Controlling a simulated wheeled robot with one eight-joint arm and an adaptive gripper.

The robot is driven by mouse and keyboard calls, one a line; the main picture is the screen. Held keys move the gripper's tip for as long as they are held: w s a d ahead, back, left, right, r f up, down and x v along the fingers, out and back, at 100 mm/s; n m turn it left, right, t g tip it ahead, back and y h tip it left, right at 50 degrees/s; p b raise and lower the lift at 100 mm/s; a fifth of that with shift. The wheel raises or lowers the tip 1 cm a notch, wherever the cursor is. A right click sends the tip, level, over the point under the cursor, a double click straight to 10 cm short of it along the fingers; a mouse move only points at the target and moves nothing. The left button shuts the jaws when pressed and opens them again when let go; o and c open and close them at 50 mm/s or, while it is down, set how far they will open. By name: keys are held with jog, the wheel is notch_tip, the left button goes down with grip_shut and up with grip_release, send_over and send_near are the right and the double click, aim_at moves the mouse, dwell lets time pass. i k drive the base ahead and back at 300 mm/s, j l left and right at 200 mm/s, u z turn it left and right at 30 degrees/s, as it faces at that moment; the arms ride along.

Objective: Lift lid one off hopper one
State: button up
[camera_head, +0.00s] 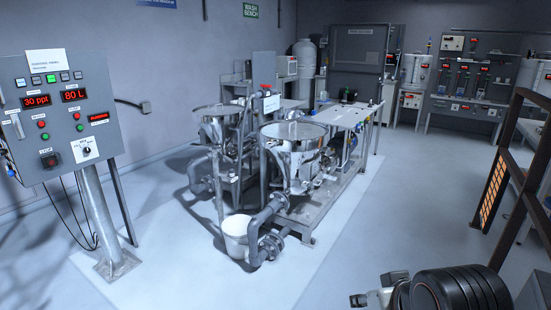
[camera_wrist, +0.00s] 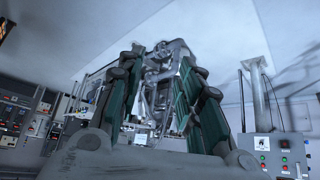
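Two shiny metal hoppers stand on a frame in the middle of the head view: a nearer one (camera_head: 292,160) and a farther one (camera_head: 213,130) to its left. The nearer has a wide round top (camera_head: 293,130); the farther has a similar round top (camera_head: 218,109). I cannot read which is hopper one, nor tell lid from rim clearly. My gripper (camera_wrist: 161,58) shows in the wrist view with its two green-padded fingers spread apart and nothing held. The hopper equipment (camera_wrist: 165,75) appears between and beyond the fingers, at a distance. The gripper's fingers are not seen in the head view.
A control panel (camera_head: 60,115) on a post stands at left. A white bucket (camera_head: 237,236) and grey pipes (camera_head: 266,218) sit before the nearer hopper. A table (camera_head: 342,116) adjoins on the right. A dark railing (camera_head: 505,170) is at right. Floor in front is clear.

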aim_at(294, 130)
jog(key=i+l, duration=0.1)
jog(key=i, duration=2.35)
